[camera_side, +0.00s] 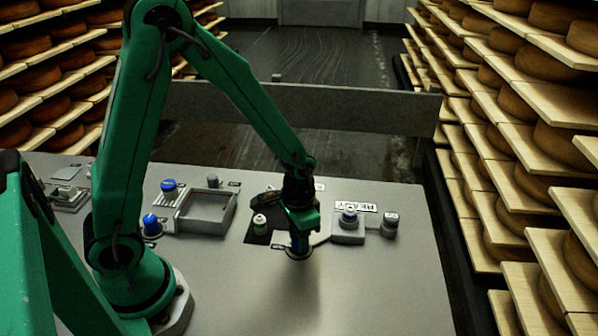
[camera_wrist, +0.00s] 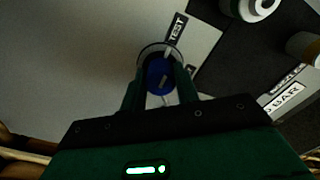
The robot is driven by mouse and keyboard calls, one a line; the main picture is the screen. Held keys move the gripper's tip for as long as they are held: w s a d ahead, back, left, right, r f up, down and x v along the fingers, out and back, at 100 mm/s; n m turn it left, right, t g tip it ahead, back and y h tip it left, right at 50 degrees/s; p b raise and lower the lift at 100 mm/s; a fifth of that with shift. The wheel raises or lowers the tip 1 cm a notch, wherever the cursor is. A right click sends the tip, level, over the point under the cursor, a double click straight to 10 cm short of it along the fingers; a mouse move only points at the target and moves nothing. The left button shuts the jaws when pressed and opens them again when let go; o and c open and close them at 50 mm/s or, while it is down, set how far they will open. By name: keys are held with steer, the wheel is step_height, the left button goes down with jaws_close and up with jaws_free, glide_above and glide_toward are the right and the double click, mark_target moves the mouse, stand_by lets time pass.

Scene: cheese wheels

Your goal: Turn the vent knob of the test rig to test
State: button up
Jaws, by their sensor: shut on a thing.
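The vent knob (camera_wrist: 160,77) is blue and sits in a round, clear-edged collar in the wrist view. The gripper hides much of the knob there. I cannot tell exactly which mark the knob points to.
To the right are a READY block (camera_side: 348,232) and a grey cap (camera_side: 389,226). A grey tray (camera_side: 207,228) and blue knobs (camera_side: 152,225) stand left. The front bench is clear.

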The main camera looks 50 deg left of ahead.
steer(key=o, duration=1)
steer(key=shift+c, duration=0.2)
steer(key=shift+r, duration=0.2)
steer(key=shift+r, duration=3.75)
steer(key=shift+s+a+r, duration=0.1)
steer(key=shift+r, duration=0.35)
steer(key=s+a+r+n+t, duration=0.1)
steer(key=s+a+r+t, duration=0.1)
steer(key=s+r, duration=0.3)
steer(key=s+a+r+n+t, duration=0.1)
steer(key=s+a+r+t, duration=0.1)
steer(key=s+r, duration=0.4)
step_height(320, 180, up, 3)
steer(key=shift+r+t, duration=0.15)
steer(key=shift+t, duration=0.65)
